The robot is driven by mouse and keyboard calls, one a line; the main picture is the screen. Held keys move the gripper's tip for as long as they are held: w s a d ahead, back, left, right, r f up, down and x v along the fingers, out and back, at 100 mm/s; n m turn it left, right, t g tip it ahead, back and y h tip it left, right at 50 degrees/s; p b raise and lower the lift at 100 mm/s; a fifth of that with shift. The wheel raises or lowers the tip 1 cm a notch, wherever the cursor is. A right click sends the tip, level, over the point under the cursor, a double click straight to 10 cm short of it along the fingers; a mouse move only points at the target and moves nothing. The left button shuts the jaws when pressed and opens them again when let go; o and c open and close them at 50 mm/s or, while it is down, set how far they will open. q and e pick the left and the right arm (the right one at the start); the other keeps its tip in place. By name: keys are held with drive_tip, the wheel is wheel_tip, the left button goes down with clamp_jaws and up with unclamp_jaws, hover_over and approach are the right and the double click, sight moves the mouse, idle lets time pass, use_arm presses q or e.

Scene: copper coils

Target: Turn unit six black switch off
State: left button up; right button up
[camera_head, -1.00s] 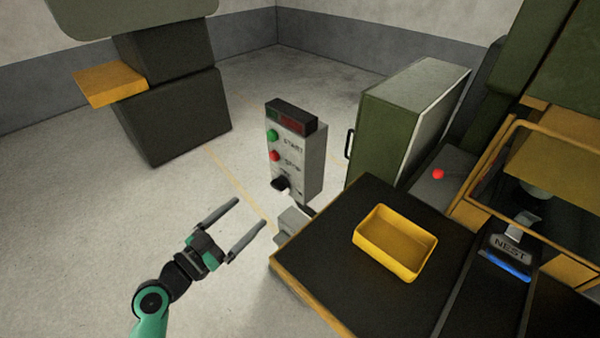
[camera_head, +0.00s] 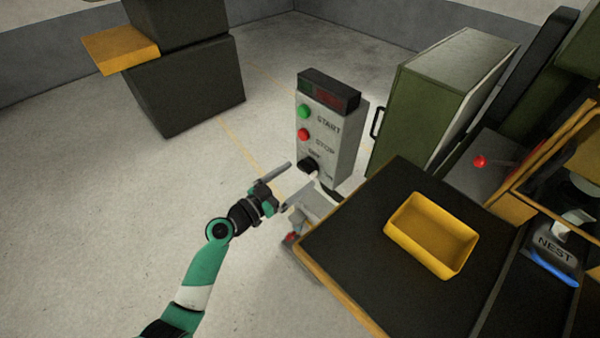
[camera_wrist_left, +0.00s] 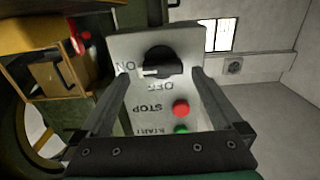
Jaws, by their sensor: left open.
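The black switch (camera_head: 308,165) is a rotary knob low on the front of a grey control box (camera_head: 345,148). The left wrist view shows the knob (camera_wrist_left: 163,61) upside down, its white pointer mark toward the ON label (camera_wrist_left: 125,68). The OFF label (camera_wrist_left: 161,87) lies between the knob and the STOP button. My left gripper (camera_head: 300,175) is open and faces the panel just in front of the knob. In the wrist view its fingers (camera_wrist_left: 163,76) lie on either side of the knob; I cannot tell whether they touch it. My right gripper is not in view.
A green START button (camera_head: 304,112) and a red STOP button (camera_head: 303,134) sit above the switch. A dark table (camera_head: 360,255) with a yellow tray (camera_head: 431,235) stands at right. A green cabinet (camera_head: 430,100) stands behind. Open floor lies left.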

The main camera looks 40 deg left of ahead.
sight(308, 168)
use_arm(q)
drive_tip(key=shift+w, duration=1.15)
drive_tip(key=c, duration=1.2)
drive_tip(key=shift+c, duration=0.2)
drive_tip(key=shift+n, duration=0.4)
drive_tip(key=n, duration=0.3)
drive_tip(key=shift+b, duration=0.35)
drive_tip(key=n, duration=0.5)
drive_tip(key=shift+r, duration=0.1)
drive_tip(key=n+p, duration=0.1)
drive_tip(key=n, duration=0.3)
drive_tip(key=shift+n, duration=0.3)
drive_tip(key=shift+n+p, duration=0.55)
drive_tip(key=shift+n, duration=1.75)
